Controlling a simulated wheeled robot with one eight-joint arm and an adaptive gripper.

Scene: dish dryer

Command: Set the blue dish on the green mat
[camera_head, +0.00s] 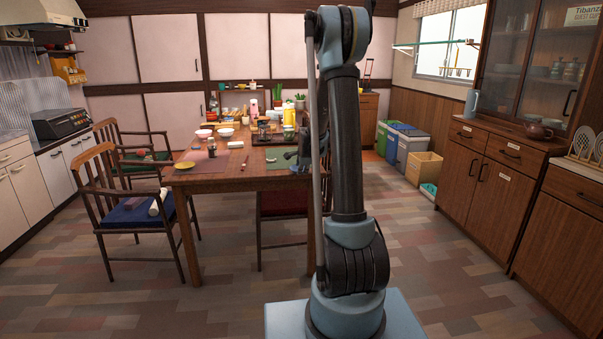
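The wooden dining table (235,178) stands left of centre. A green mat (279,154) lies on its right part, close to my arm and partly hidden. A darker mat (209,164) lies on the left part, with a yellow dish (185,165) at its left. I cannot clearly make out a blue dish. A small pale bowl (226,133) and a pink bowl (204,134) stand farther back. My gripper (296,160) is small and dark at the table's right side, by the green mat. Whether it is open or holding something cannot be seen.
Bottles, jars and plants crowd the table's back edge. Chairs stand around it, one (133,205) with a blue cushion at the left front. A wooden cabinet (495,185) lines the right wall, with bins (412,150) behind. Floor is free between table and cabinet.

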